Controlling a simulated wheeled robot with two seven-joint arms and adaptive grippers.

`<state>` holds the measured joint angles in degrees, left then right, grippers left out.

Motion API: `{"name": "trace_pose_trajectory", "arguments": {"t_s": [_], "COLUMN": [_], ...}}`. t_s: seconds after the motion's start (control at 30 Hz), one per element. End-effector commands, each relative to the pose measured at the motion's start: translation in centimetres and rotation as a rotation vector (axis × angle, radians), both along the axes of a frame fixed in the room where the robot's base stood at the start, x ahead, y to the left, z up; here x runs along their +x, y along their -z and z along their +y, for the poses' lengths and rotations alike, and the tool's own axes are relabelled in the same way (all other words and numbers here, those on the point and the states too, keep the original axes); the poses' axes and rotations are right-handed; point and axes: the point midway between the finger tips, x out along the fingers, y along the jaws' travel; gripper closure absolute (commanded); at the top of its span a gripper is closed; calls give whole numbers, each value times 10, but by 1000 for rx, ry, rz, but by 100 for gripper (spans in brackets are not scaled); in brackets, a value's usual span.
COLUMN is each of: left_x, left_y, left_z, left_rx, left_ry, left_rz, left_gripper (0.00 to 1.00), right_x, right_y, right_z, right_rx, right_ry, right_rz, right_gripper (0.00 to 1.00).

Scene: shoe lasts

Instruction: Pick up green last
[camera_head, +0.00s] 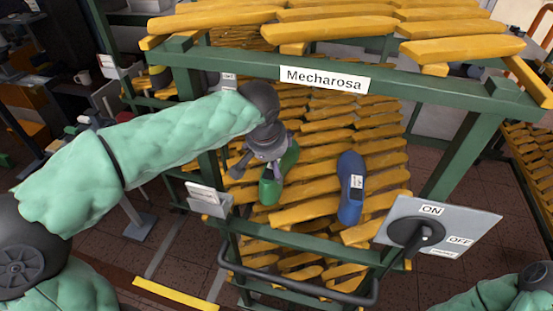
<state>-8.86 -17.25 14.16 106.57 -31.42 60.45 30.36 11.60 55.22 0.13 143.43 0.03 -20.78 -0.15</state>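The green last (270,192) lies on the yellow slats of the rack, left of the blue last. My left gripper (258,170) is over it, pointing down, with its fingers spread apart. One finger is left of the green last, and the other overlaps the last's middle in the picture. Whether that finger touches the last cannot be told. Part of the green last is hidden behind the gripper. Only part of my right arm shows at the lower right; its gripper is not in view.
A blue last (350,205) with a white label lies on the slats to the right. A switch panel (463,219) with a black knob stands at the front right. A green frame beam (225,64) crosses above, bearing a Mecharosa sign (324,79). A dark rail (300,285) runs along the front.

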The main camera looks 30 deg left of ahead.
Motion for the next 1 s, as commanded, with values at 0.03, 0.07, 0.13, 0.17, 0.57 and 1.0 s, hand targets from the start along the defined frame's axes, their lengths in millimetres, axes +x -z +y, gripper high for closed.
{"name": "trace_pose_trajectory", "arguments": {"t_s": [0.03, 0.07, 0.13, 0.17, 0.57, 1.0], "left_x": [2, 3, 6, 7, 27, 30], "left_y": [8, 11, 16, 18, 58, 61], "left_z": [1, 1, 1, 1, 1, 2], "left_rx": [0, 0, 1, 1, 1, 0], "left_ry": [0, 0, 1, 1, -1, 1], "left_rz": [3, 3, 2, 2, 3, 0], "left_gripper": [1, 1, 1, 1, 1, 40], "right_x": [0, 0, -1, 0, 0, 0], "right_y": [5, 6, 9, 9, 35, 35], "right_z": [0, 0, 0, 0, 0, 0], "right_rx": [0, 0, 0, 0, 0, 0], "right_ry": [1, 1, 1, 1, 0, 0], "right_rz": [1, 1, 1, 1, 0, 0], "right_gripper": [100, 100, 100, 100, 100, 100]}}
